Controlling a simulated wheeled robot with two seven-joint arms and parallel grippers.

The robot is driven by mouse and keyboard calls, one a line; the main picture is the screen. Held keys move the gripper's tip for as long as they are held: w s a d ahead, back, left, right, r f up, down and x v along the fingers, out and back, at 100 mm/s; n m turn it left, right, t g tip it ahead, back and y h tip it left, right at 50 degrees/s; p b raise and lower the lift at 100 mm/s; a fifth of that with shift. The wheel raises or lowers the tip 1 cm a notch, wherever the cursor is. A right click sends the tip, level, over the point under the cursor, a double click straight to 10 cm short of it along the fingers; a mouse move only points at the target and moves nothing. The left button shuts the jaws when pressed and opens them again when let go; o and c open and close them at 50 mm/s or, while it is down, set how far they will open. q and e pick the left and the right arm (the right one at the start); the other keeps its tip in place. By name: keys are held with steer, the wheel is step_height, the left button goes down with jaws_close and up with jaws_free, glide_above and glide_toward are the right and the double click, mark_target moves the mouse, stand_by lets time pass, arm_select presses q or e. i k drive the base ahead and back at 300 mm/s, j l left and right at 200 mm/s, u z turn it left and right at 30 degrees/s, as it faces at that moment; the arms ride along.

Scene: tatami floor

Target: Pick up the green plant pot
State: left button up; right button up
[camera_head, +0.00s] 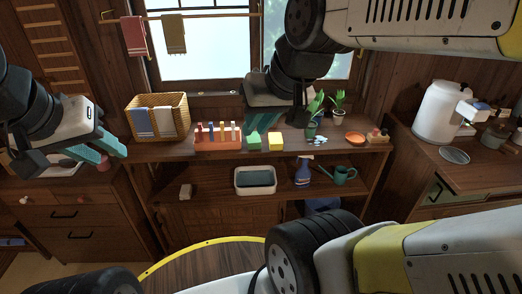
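A small plant in a green pot (311,130) stands on the wooden counter, right of centre, with its leaves rising above it. A second plant in a pale pot (338,117) stands just behind it to the right. My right gripper (258,118) hangs over the counter to the left of the green pot, apart from it. Its teal fingers are seen nearly edge-on, so its opening is unclear, and no held object shows. My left gripper (104,146) is at the far left, away from the pots, with its teal fingers spread and nothing visible between them.
The counter (205,152) also holds a wicker basket (158,117), an orange rack (218,142), a green block (253,141), a yellow block (276,142) and an orange dish (355,138). A grey basin (255,180), spray bottle (303,173) and watering can (341,176) sit on the shelf below.

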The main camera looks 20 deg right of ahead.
mark_target(309, 133)
steer(key=i+l+z, duration=0.25)
steer(key=i+l, duration=0.2)
steer(key=i+l+z, duration=0.25)
steer(key=i+l, duration=0.15)
steer(key=i, duration=0.05)
